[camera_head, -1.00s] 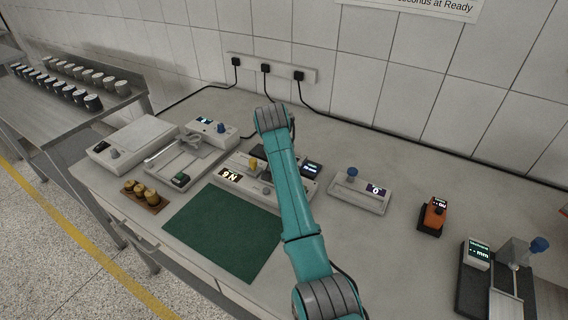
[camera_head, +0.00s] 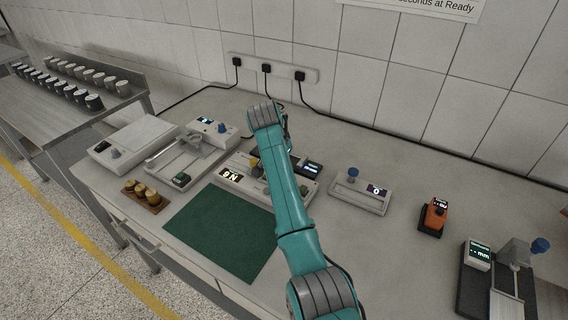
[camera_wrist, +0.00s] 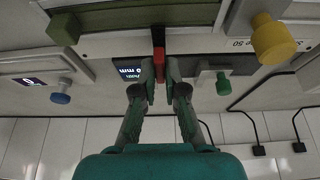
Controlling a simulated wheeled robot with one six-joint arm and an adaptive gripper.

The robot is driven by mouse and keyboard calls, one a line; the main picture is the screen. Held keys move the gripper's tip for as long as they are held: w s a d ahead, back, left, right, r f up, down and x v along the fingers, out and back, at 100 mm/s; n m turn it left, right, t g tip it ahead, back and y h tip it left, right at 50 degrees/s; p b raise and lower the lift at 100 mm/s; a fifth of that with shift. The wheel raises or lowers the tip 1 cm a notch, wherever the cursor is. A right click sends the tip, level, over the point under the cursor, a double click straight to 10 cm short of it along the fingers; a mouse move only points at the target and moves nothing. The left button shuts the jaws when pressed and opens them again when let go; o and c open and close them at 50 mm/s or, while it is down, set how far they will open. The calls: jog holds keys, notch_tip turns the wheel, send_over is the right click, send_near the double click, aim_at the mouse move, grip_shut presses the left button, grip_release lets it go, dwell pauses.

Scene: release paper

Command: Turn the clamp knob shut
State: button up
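Which knob is the clamp knob I cannot tell for sure. In the wrist view a yellow knob (camera_wrist: 272,38) stands at the upper right on a pale device, and a green knob (camera_wrist: 222,82) sits nearer my gripper. My gripper (camera_wrist: 160,72) has its fingertips close together, one on each side of a narrow red and black piece (camera_wrist: 159,52). Whether they touch it is unclear. In the head view the pale device (camera_head: 232,185) with a lit display lies beside my arm, which partly covers it and hides the fingertips.
A blue-knobbed box (camera_head: 360,193), an orange device (camera_head: 433,217) and a dark-based instrument (camera_head: 478,290) stand to the right. A green mat (camera_head: 225,232) lies in front, a row of brass weights (camera_head: 145,196) to its left. Bare bench lies between the right-hand devices.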

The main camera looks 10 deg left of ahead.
jog(key=o, duration=0.4)
jog(key=shift+o, duration=0.2)
jog(key=v, duration=1.2)
jog(key=shift+s+f, duration=0.1)
